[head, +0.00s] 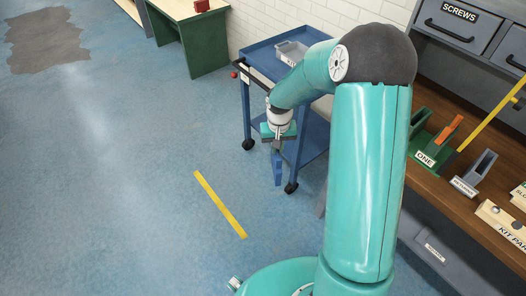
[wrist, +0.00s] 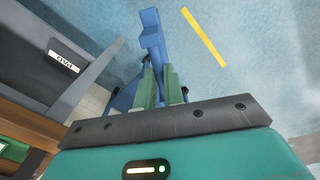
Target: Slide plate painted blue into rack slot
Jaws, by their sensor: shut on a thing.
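My gripper (head: 278,145) hangs at the end of my arm, in front of the blue cart. It is shut on a blue plate (head: 277,170), which points down over the floor. In the wrist view, the blue plate (wrist: 151,33) sticks out from between the green fingers of my gripper (wrist: 158,82). On the wooden bench at right stands a green slotted holder (head: 425,155) labelled ONE, with an orange piece (head: 449,129) in it. A grey slotted holder (head: 474,176) stands nearer and looks empty. I cannot tell which of them is the rack.
The blue cart (head: 262,52) with a grey tray (head: 290,52) stands behind my gripper. The wooden bench (head: 457,203) carries a labelled pale wooden block (head: 502,222). Grey drawers (head: 459,22) rise behind it. The floor with a yellow strip (head: 220,205) is clear at left.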

